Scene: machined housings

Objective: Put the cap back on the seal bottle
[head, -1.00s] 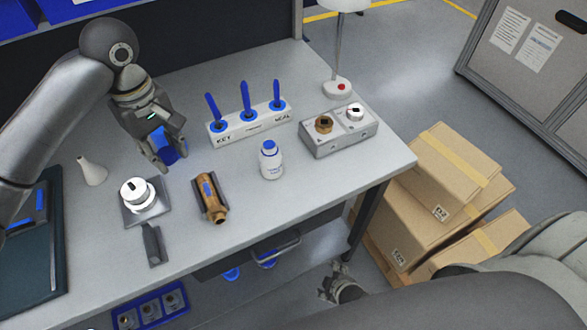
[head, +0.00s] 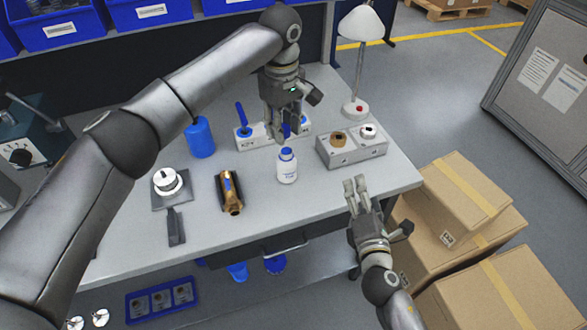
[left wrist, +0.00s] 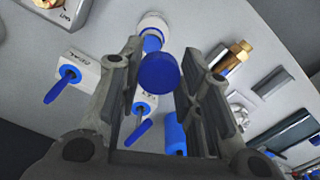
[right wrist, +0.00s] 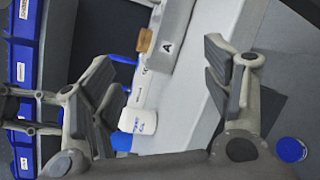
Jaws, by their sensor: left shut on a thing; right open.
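The seal bottle (head: 287,172) is a small white bottle with a blue top part, upright on the grey table. In the left wrist view the bottle (left wrist: 153,24) shows beyond my fingers, partly hidden. My left gripper (head: 287,136) is shut on a round blue cap (left wrist: 159,72). In the head view, it is above and behind the bottle, in front of the white rack. The cap is apart from the bottle. My right gripper (head: 356,187) is open and empty at the table's right front edge. The bottle also shows in the right wrist view (right wrist: 143,120).
A grey block (head: 352,154) with two fittings stands right of the bottle. A brass part (head: 229,192), a blue cylinder (head: 200,138) and a lamp (head: 356,106) also stand on the table.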

